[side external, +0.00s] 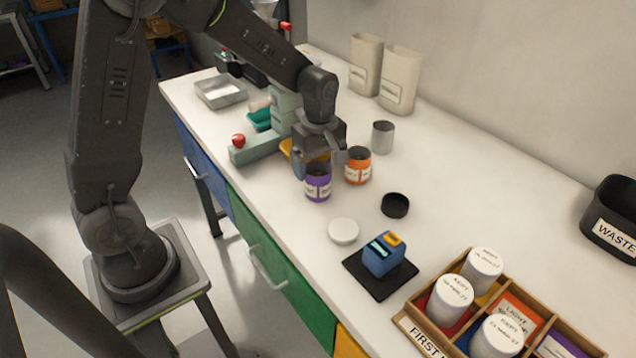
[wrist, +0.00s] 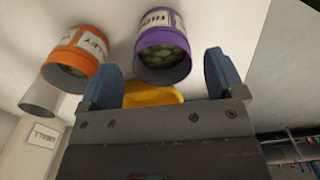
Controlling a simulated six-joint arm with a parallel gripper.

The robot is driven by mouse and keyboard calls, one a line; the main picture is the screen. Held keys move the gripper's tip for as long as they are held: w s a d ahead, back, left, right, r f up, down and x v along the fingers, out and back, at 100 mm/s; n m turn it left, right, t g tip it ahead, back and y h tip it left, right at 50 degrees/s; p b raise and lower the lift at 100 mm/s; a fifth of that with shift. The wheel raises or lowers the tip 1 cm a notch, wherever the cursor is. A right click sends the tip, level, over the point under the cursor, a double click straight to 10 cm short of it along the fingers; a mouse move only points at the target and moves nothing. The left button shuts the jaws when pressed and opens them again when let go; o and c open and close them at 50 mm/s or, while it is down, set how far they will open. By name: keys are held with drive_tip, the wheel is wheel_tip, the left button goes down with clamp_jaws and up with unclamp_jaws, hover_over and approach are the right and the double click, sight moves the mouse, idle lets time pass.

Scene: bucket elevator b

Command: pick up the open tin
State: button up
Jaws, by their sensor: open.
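Two tins stand open on the white bench: a purple one (side external: 318,188) and an orange one (side external: 357,174) just right of it. In the wrist view, green pieces show inside the purple tin (wrist: 162,52) and the orange tin (wrist: 74,58). My gripper (side external: 320,161) is open, its blue fingers apart, above and close to the purple tin. In the wrist view the purple tin lies ahead of the gap between my fingers (wrist: 165,62), and the orange tin is left of them. I cannot tell whether a finger touches the purple tin.
A grey cylinder (side external: 382,137) stands behind the orange tin. A black lid-like disc (side external: 395,205), a white disc (side external: 343,231) and a blue device (side external: 383,257) lie in front. A yellow piece (wrist: 152,94) shows beyond my palm. A wooden tray (side external: 408,322) holds white jars.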

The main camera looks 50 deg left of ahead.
sight(318, 175)
wheel_tip(318, 175, down, 4)
drive_tip(key=shift+s+r, duration=0.15)
drive_tip(key=shift+r, duration=0.1)
drive_tip(key=c, duration=1.4)
